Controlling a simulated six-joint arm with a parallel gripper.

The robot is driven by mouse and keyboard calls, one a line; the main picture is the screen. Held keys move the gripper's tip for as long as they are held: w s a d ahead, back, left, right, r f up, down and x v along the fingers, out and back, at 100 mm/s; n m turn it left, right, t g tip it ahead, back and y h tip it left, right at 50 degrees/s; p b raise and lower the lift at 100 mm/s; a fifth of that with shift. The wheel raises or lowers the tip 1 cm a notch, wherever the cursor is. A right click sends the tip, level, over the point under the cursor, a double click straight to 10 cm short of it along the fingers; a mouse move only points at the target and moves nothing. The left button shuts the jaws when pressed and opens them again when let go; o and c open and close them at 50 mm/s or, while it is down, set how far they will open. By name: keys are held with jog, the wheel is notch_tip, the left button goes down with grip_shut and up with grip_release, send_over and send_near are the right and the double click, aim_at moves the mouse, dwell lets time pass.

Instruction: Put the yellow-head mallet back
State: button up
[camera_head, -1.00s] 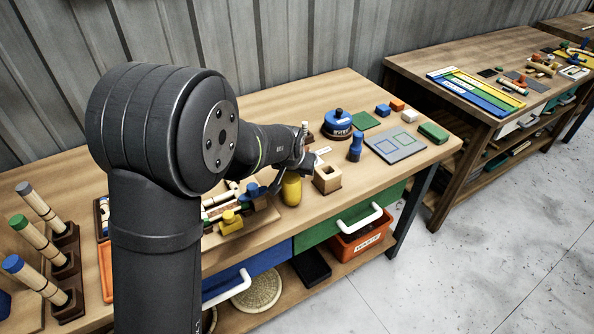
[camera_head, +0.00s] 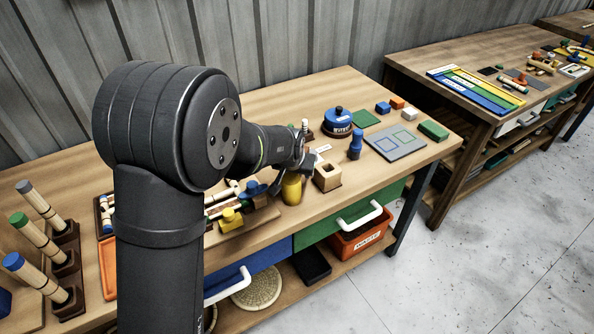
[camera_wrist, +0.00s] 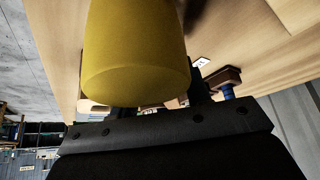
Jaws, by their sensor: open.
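The yellow mallet head (camera_head: 291,189) shows near the front edge of the bench, just left of a wooden block with a square hole (camera_head: 327,177). In the wrist view the yellow head (camera_wrist: 135,55) is a large smooth cylinder very close to the camera, above the dark gripper body. My gripper (camera_head: 284,174) is open at the yellow head, with a dark finger partly showing beside it in the wrist view. The mallet's handle and the contact between fingers and mallet are hidden.
Rods with grey, green and blue ends (camera_head: 37,236) stand tilted in dark holders at the left. A blue round tin (camera_head: 338,122) and blue-topped peg (camera_head: 355,146) stand behind right. Bare wood lies behind.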

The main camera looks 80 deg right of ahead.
jog(key=shift+r, duration=0.25)
jog(key=v, duration=1.2)
jog(key=shift+r, duration=0.2)
jog(key=x, duration=1.3)
jog(key=shift+a+f, duration=0.1)
jog(key=shift+a, duration=0.15)
jog(key=shift+r, duration=0.35)
jog(key=shift+f, duration=0.1)
